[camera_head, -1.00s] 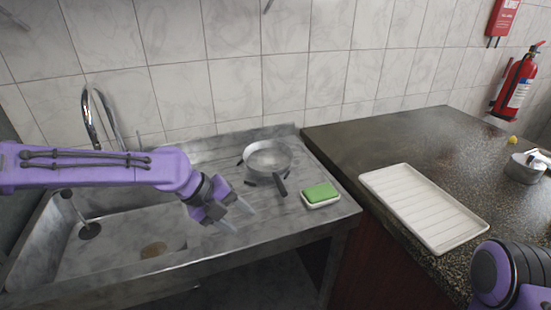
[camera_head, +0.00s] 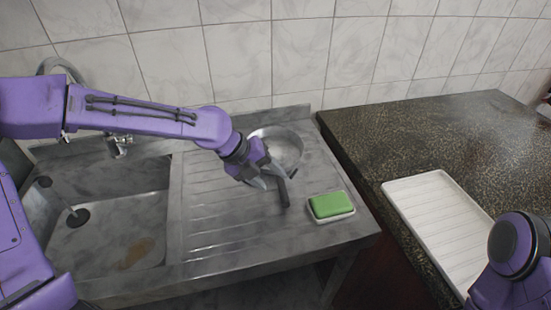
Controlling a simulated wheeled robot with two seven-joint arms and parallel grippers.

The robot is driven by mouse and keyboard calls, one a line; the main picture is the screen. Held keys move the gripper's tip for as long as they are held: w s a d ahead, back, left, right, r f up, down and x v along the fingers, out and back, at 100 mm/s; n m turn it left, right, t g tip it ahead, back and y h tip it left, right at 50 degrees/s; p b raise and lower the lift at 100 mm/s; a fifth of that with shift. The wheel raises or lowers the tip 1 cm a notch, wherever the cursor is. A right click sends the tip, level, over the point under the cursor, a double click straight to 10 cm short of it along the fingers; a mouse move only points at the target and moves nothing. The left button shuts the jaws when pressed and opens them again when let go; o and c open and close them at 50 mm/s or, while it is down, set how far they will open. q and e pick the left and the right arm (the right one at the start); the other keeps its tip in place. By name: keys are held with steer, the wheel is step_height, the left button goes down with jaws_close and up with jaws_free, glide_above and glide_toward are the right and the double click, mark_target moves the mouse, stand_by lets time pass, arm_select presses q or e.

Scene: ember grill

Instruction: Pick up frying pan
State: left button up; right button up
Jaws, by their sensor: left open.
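The frying pan (camera_head: 287,141) is a round metal pan on the ribbed steel drainboard, near the wall. Its dark handle (camera_head: 283,192) points toward the front. My left gripper (camera_head: 274,183) is open at the handle, with its fingertips close to the handle's left side and upper part. I cannot tell whether the fingers touch it or straddle it.
A green sponge (camera_head: 331,204) in a white dish lies just right of the handle. A white ribbed tray (camera_head: 437,214) rests on the dark counter (camera_head: 450,135). The sink basin (camera_head: 110,225) and tap are at the left. The drainboard's front part is clear.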

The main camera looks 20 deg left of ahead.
mark_target(280, 185)
arm_select(q)
steer(key=x, duration=0.3)
steer(key=p+x, duration=0.1)
steer(key=x, duration=0.1)
steer(key=shift+w+a+f, duration=0.2)
steer(key=shift+w+f, duration=0.1)
steer(key=shift+s, duration=0.1)
jaws_close()
steer(key=shift+r, duration=0.1)
